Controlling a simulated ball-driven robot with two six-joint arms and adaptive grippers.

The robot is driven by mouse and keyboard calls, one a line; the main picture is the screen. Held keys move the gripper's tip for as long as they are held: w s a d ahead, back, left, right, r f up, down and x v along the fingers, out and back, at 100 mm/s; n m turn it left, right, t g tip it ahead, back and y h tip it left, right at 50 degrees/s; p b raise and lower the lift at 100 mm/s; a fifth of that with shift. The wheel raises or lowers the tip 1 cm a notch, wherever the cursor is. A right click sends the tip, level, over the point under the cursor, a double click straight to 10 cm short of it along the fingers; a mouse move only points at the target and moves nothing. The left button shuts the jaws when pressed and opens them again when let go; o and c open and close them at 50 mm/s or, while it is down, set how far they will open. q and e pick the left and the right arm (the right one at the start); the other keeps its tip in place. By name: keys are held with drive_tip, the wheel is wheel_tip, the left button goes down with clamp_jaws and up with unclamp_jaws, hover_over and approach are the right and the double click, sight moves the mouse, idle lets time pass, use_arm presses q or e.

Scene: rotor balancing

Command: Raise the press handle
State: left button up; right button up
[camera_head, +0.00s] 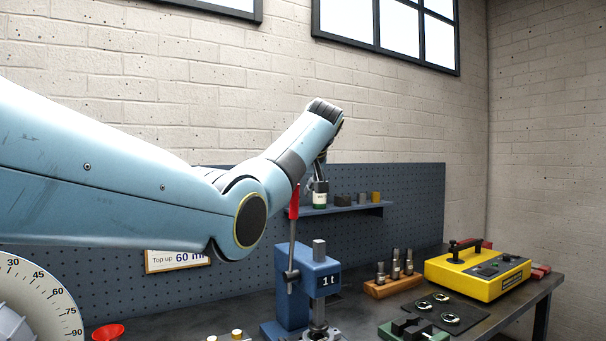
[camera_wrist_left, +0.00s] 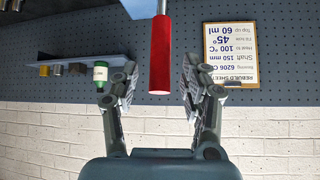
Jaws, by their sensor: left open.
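The blue arbor press (camera_head: 308,283), marked "1 t", stands on the bench. Its press handle (camera_head: 294,203) is a thin rod with a red grip, pointing up almost vertically at the press's left side. My left gripper (camera_head: 321,165) is just above the red grip, partly hidden by my own arm. In the left wrist view, the red grip (camera_wrist_left: 160,52) lies between the two open fingers, with its end pointing toward the palm. A gap shows on both sides, and I see no contact. My right gripper is in neither view.
Behind is a pegboard (camera_head: 410,205) with a shelf (camera_head: 350,210) holding a small bottle (camera_head: 320,194). A yellow case (camera_head: 478,272), a wooden block of metal pins (camera_head: 393,284) and a dark tray (camera_head: 455,318) lie right of the press. A red funnel (camera_head: 108,332) is at left.

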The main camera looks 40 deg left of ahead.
use_arm(q)
drive_tip(key=v, duration=0.8)
drive_tip(key=shift+d+r, duration=0.15)
drive_tip(key=shift+r, duration=0.05)
